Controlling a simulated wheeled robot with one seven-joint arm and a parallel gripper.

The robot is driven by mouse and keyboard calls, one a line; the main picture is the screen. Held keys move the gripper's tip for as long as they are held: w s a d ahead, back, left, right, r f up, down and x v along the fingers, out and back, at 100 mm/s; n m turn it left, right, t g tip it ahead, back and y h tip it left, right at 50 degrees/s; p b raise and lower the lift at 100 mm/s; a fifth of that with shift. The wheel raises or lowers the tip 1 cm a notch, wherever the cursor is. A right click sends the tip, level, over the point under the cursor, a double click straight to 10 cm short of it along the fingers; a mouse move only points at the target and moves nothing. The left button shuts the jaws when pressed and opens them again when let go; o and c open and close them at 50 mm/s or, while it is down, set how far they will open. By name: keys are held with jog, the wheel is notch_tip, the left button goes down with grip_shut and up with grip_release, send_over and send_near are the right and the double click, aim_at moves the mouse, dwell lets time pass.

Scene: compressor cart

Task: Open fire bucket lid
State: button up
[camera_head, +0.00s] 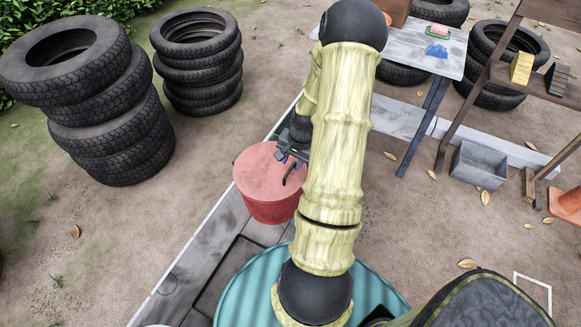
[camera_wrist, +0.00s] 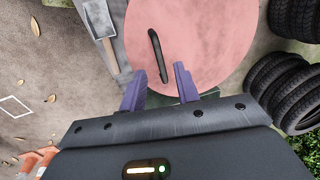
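The fire bucket (camera_head: 268,207) is a red round bucket standing left of my arm, with a flat pinkish lid (camera_head: 262,165) that looks closed on it. A thin dark handle (camera_head: 293,174) is on the lid's right side. In the wrist view the lid (camera_wrist: 205,40) fills the upper middle, and the handle (camera_wrist: 157,54) is a black bar across it. My gripper (camera_wrist: 160,86) is open, its two purple fingers apart, with the handle ahead between their lines. In the head view my gripper (camera_head: 287,158) is over the lid near the handle, partly hidden by my arm. I cannot tell whether they touch.
Tyre stacks (camera_head: 110,110) (camera_head: 200,62) stand on the left. A table (camera_head: 410,45), a grey bin (camera_head: 480,165) and a wooden shelf (camera_head: 540,85) are on the right. A teal round top (camera_head: 245,292) is in front of the bucket. Dirt left of the bucket is clear.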

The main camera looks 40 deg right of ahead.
aim_at(289, 170)
jog(key=shift+w+a+f, duration=0.1)
jog(key=shift+w+f, duration=0.1)
jog(key=shift+f, duration=0.75)
jog(key=shift+w+a+f, duration=0.1)
jog(key=shift+w+f, duration=0.05)
jog(key=shift+f, duration=0.75)
jog(key=shift+c, duration=0.2)
grip_shut()
jog(key=shift+d+r, duration=0.1)
jog(key=shift+r, duration=0.1)
